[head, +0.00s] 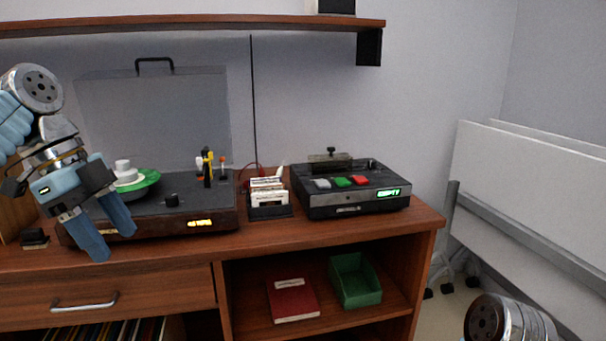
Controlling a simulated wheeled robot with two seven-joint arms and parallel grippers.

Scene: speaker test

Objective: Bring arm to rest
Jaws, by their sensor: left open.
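My left arm comes in from the left, and its gripper (114,246) hangs in front of the left part of the record player, fingers pointing down. The two blue fingers are apart, with nothing seen between them. The record player (188,221) has a dark wooden case, a raised clear lid (155,105) and a lit label on its front. A green disc (146,179) with white round pieces on it sits on the player, partly hidden by my gripper. Of my right arm only a metal link shows at the lower right; its gripper is out of view.
A black deck (345,199) with grey, green and red buttons shows a lit "EMPTY". A small rack of cards (268,197) stands between it and the player. The shelf below holds a red book (292,300) and a green bin (355,280). A wooden wall shelf (200,23) hangs above.

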